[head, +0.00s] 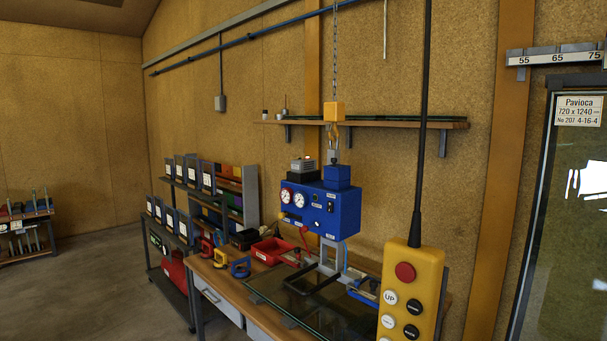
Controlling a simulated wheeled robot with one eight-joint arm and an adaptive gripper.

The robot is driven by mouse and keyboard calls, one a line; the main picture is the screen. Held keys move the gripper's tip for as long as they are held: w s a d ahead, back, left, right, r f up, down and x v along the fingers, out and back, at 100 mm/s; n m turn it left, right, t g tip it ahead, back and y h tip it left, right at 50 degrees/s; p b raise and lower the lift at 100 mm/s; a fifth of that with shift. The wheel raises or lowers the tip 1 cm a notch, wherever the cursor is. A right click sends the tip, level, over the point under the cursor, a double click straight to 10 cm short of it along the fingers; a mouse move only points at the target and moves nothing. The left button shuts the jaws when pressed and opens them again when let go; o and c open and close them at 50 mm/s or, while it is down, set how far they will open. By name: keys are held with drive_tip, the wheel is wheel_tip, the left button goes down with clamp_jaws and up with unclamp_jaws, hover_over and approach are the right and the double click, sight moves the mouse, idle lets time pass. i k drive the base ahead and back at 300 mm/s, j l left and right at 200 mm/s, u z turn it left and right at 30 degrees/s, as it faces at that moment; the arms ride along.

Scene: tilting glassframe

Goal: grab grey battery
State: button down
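A light grey ribbed block (303,165), which looks like the grey battery, sits on a dark base on the upper left of the blue control box (320,208). The box has two round white gauges and hangs from a yellow hoist hook (334,111) on a chain. It is above the workbench, near the middle of the head view. The block is small in the picture, and how it is attached cannot be told. My gripper is not in view.
A yellow pendant control (410,292) hangs close in front at right. The wooden workbench (215,272) holds glass sheets (335,308), a red bin (271,250) and clamps. A rack (250,196) stands behind left. Floor (95,290) is clear at left.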

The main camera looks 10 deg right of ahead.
sight(301, 166)
drive_tip(key=z, duration=0.35)
drive_tip(key=i+j+z, duration=0.2)
drive_tip(key=j, duration=0.2)
drive_tip(key=i+j+z, duration=0.2)
drive_tip(key=j, duration=0.2)
drive_tip(key=j+z, duration=0.2)
drive_tip(key=j, duration=0.2)
drive_tip(key=i+j+z, duration=0.15)
drive_tip(key=j, duration=0.3)
